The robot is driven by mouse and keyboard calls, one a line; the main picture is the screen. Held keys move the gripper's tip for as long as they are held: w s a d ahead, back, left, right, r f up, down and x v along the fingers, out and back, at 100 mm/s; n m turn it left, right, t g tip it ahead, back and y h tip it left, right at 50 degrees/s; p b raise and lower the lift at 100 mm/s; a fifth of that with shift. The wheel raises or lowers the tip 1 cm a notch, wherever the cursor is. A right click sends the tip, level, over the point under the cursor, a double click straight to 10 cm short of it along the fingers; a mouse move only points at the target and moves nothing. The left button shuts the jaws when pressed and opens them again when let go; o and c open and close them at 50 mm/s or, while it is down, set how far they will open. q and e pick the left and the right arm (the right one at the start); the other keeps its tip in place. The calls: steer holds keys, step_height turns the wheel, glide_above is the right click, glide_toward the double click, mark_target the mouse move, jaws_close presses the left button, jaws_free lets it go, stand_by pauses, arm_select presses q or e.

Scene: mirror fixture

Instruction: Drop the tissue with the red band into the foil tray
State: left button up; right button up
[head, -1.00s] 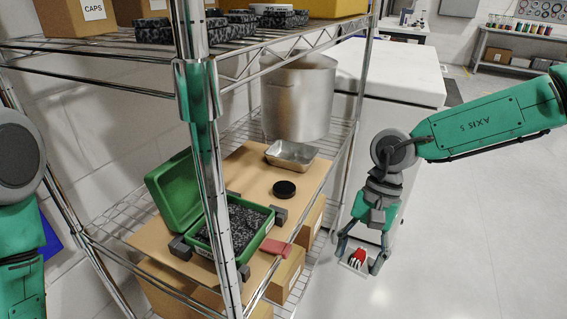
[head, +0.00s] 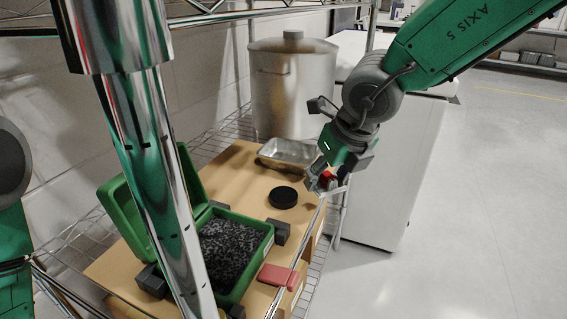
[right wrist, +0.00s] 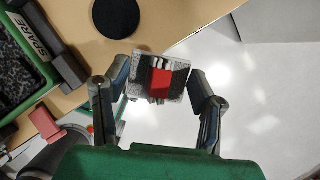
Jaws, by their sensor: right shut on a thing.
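The tissue with the red band (head: 329,176) is a small white piece with a red strip around its middle. My right gripper (head: 326,180) is shut on it, near the right edge of the brown shelf board. In the right wrist view the tissue (right wrist: 160,80) sits between both fingertips of the gripper (right wrist: 158,76), with its red band facing the camera. The foil tray (head: 286,151) is a shallow silver tray on the back of the board, behind and left of the gripper; its right end is partly hidden by the gripper. My left gripper is out of view.
A green case (head: 240,291) with grey speckled foam stands open between dark blocks. A black disc (head: 283,197) and a red block (head: 279,275) lie on the board (head: 232,188). A large metal pot (head: 290,85) stands behind the tray. A chrome post (head: 160,190) rises in front.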

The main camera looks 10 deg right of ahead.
steer(key=shift+m, duration=0.3)
steer(key=w, duration=0.4)
steer(key=shift+w+d+b, duration=0.2)
steer(key=shift+b, duration=0.1)
steer(key=b, duration=0.2)
glide_toward(285, 158)
steer(key=shift+w+f, duration=0.2)
steer(key=shift+f, duration=0.45)
steer(key=shift+w+d, duration=0.15)
steer(key=shift+w, duration=0.25)
steer(key=shift+w+f, duration=0.2)
steer(key=shift+f, duration=0.05)
steer(key=f+b, duration=0.2)
steer(key=shift+a+f, duration=0.25)
steer(key=shift+f, duration=0.1)
steer(key=shift+a+f, duration=0.1)
steer(key=shift+f, duration=0.05)
steer(key=shift+a, duration=0.1)
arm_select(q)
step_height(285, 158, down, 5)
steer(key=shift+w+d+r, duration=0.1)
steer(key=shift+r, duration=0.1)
